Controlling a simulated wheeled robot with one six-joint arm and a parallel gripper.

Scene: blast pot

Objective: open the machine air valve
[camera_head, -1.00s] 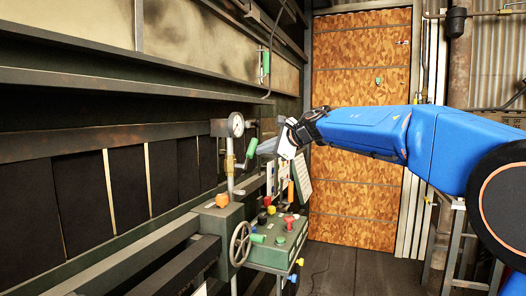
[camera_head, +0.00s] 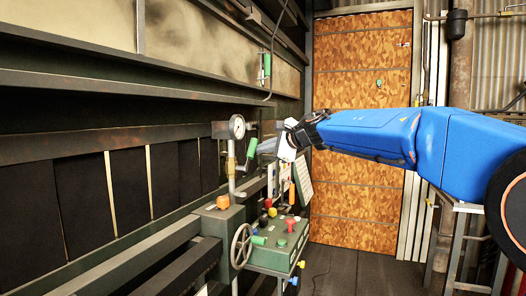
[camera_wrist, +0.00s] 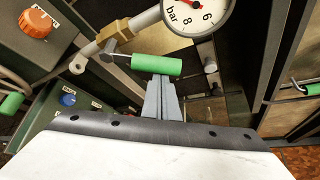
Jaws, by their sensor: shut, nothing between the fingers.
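A green-handled lever (camera_head: 252,148) sits by the brass pipe fitting just below a round pressure gauge (camera_head: 237,127). In the wrist view the green grip (camera_wrist: 156,66) lies crosswise, on a lever from the brass fitting (camera_wrist: 112,36), with the gauge (camera_wrist: 192,12) above it. My gripper (camera_head: 264,147) is beside the green grip, on its right in the head view. In the wrist view its grey fingers (camera_wrist: 163,82) are shut and empty, their tips at the lower edge of the green grip. I cannot tell whether they touch it.
Below is a green control box (camera_head: 278,245) with several coloured knobs, and a handwheel (camera_head: 241,245) at its left. An orange knob (camera_head: 222,201) tops the neighbouring box. Another green handle (camera_head: 266,65) is mounted higher up. Open floor (camera_head: 345,268) lies to the right.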

